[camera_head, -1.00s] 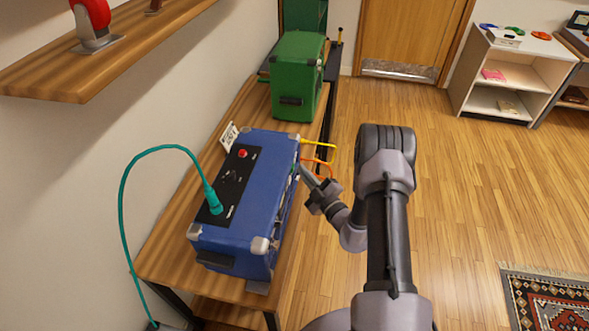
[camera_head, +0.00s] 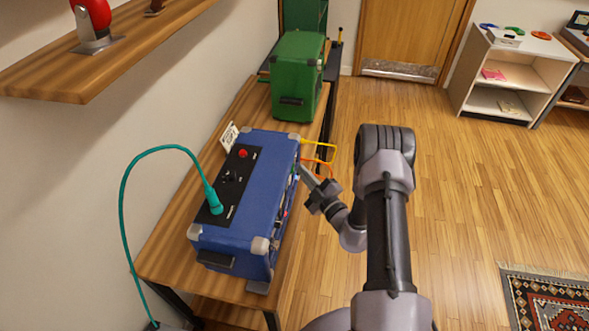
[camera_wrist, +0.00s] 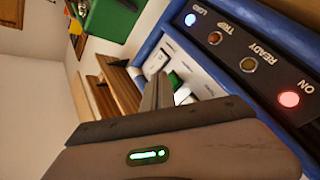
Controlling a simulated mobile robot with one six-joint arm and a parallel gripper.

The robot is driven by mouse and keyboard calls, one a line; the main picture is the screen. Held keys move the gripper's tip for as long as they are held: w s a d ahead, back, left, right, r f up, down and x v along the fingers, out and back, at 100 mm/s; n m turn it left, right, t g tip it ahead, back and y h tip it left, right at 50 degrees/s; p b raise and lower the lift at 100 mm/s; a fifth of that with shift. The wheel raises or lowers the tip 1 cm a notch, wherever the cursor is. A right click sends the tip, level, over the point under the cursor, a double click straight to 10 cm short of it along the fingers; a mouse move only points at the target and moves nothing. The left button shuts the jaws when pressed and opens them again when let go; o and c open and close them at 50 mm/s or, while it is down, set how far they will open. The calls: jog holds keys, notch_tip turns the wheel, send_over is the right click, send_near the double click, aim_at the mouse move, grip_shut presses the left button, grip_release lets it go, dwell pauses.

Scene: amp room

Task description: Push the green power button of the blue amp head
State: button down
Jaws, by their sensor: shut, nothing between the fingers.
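The blue amp head (camera_head: 258,195) stands on the wooden bench, its front panel facing right. In the wrist view its blue casing frames a dark strip (camera_wrist: 240,62) marked LOAD, TRIP, READY and ON. The ON light (camera_wrist: 288,99) glows red and the LOAD light (camera_wrist: 190,19) glows bluish white. The green power button (camera_wrist: 175,79) shows on a pale panel just beyond my fingertips, partly hidden by them. My gripper (camera_head: 304,171) is shut and empty, its tips close to the front panel. Whether they touch it I cannot tell.
A teal cable (camera_head: 170,148) plugs into the amp's top and loops left. Yellow and orange cables (camera_head: 331,150) stick out near my gripper. A green amp (camera_head: 298,75) stands farther back on the bench (camera_head: 160,252). A wooden shelf (camera_head: 100,60) hangs upper left.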

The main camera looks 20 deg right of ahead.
jog(key=s+d, duration=0.3)
jog(key=d, duration=0.2)
jog(key=shift+s, duration=0.2)
